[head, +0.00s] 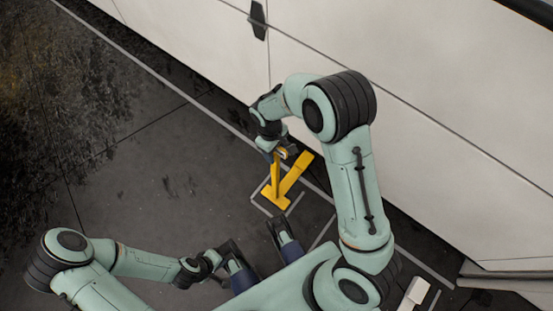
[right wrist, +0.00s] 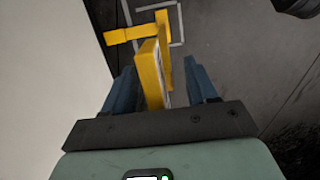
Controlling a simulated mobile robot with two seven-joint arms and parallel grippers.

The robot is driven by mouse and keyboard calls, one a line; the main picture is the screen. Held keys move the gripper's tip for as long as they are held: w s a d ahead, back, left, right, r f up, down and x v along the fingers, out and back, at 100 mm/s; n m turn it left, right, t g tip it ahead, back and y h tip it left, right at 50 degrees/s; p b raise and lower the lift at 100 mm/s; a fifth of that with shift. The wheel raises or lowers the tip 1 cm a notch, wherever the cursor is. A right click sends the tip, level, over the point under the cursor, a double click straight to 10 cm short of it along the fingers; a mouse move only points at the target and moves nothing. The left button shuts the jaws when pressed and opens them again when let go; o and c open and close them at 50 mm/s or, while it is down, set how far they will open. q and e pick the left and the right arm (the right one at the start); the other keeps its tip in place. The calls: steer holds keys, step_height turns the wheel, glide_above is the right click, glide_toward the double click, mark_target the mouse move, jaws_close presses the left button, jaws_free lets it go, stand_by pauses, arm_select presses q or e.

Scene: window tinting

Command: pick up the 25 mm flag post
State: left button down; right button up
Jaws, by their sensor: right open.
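The yellow flag post (head: 275,180) stands on the dark floor inside a pale outlined square, close to the white panel. It has an upright and flat yellow foot bars; no size mark is readable. In the right wrist view the upright (right wrist: 151,75) rises between the two blue fingers. My right gripper (head: 283,153) is over the post's top. It is open (right wrist: 162,80), with a clear gap on the right of the post and a narrower one on the left. My left gripper (head: 212,260) is low at the left, away from the post; its jaws are unclear.
The white panelled body (head: 400,150) fills the upper right, close behind the post and my right arm. A small white item (head: 413,292) lies at the lower right. Pale lines mark the floor (head: 150,180), which is clear to the left of the post.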

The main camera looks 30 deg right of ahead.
jaws_close()
steer(key=shift+s+f, duration=0.1)
steer(key=shift+f, duration=0.05)
stand_by(1.4)
